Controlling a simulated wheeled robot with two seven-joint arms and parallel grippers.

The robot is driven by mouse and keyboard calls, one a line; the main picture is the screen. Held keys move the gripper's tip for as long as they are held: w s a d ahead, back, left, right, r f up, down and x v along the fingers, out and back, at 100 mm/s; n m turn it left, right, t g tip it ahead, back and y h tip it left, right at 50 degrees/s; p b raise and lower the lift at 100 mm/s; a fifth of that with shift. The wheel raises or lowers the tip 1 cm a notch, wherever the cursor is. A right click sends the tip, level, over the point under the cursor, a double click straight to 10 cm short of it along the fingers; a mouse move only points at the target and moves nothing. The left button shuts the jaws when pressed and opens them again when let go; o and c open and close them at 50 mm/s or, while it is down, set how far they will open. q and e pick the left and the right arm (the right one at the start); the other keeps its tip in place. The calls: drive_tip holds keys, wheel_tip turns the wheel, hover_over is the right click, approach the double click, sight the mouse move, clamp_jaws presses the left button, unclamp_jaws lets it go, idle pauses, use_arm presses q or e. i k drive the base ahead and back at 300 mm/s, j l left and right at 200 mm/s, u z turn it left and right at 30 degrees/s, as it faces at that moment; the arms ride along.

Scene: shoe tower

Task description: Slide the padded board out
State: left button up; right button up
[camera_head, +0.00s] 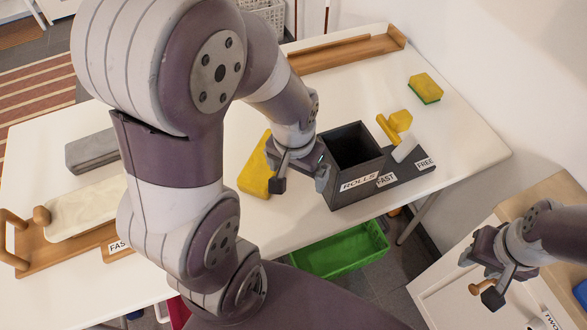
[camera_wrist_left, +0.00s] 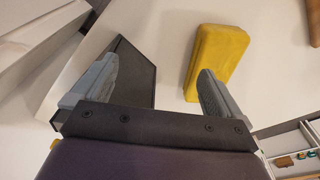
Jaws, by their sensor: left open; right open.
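A cream padded board (camera_head: 85,208) lies on a wooden base with a handle and knob at the left of the white table, partly hidden behind my left arm. My left gripper (camera_head: 298,182) is open and empty, well to the right of it, between a yellow block (camera_head: 256,172) and a dark open box. The left wrist view shows the open fingers (camera_wrist_left: 158,85) with the yellow block (camera_wrist_left: 217,60) beyond one finger and the dark box (camera_wrist_left: 137,72) by the other. My right gripper (camera_head: 482,276) is open at the lower right, over a light cabinet near a wooden knob (camera_head: 481,286).
The dark box (camera_head: 333,160) labelled ROLLS, with FAST and FREE labels beside it, stands on the table (camera_head: 462,140). A grey block (camera_head: 92,150), a sponge (camera_head: 425,88) and a long wooden tray (camera_head: 345,56) also lie there. A green crate (camera_head: 340,250) is below the front edge.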

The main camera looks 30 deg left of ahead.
sight(65, 216)
drive_tip(key=u, duration=0.9)
drive_tip(key=l+u, duration=0.1)
drive_tip(key=u, duration=0.8)
drive_tip(key=k+u, duration=0.1)
drive_tip(key=u, duration=0.8)
